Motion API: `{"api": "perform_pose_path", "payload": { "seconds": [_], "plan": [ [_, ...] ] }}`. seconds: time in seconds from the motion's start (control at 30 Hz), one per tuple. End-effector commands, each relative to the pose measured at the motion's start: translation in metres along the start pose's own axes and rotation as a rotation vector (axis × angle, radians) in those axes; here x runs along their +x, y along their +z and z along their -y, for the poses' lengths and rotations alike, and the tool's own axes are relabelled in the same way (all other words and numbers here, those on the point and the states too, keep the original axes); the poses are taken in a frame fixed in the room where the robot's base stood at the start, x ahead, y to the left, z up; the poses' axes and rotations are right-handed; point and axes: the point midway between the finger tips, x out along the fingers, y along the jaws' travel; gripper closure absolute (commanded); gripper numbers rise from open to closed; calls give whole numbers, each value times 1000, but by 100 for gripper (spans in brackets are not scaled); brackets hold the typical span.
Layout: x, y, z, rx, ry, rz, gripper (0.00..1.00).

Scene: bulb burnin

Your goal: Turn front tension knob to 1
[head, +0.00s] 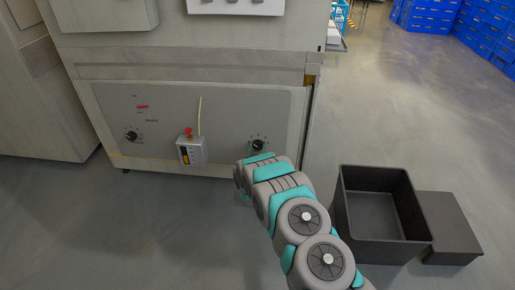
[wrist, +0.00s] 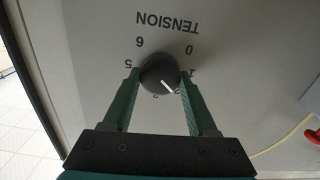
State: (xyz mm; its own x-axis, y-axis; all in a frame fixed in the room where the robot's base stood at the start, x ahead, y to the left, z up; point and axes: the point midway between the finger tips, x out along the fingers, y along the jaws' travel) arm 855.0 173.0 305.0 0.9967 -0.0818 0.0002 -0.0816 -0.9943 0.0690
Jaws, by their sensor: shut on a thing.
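The tension knob (wrist: 158,72) is a round dark knob with a white pointer line, under the word TENSION, which appears upside down in the wrist view. The pointer aims at or very near the 2 mark; the 1 mark (wrist: 191,72) lies beside it, by the right finger. My gripper (wrist: 159,78) has its two green fingers on either side of the knob and is shut on it. In the head view the knob (head: 258,145) is at the right of the grey panel, with my arm reaching up to it. The fingertips are hidden there by my wrist.
The grey panel (head: 225,110) also bears another dial knob (head: 131,136) at left and a small box (head: 191,152) with a red button in the middle. A black open bin (head: 372,215) and a dark low block (head: 450,225) stand on the floor at right.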

Motion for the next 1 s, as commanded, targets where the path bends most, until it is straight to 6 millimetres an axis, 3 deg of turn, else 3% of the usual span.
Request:
{"api": "perform_pose_path", "payload": {
  "seconds": [0.6, 1.0],
  "plan": [
    [0, 3, 2, -480, 0, 3, 97],
    [0, 3, 3, -681, -1, 4, 97]
  ]
}}
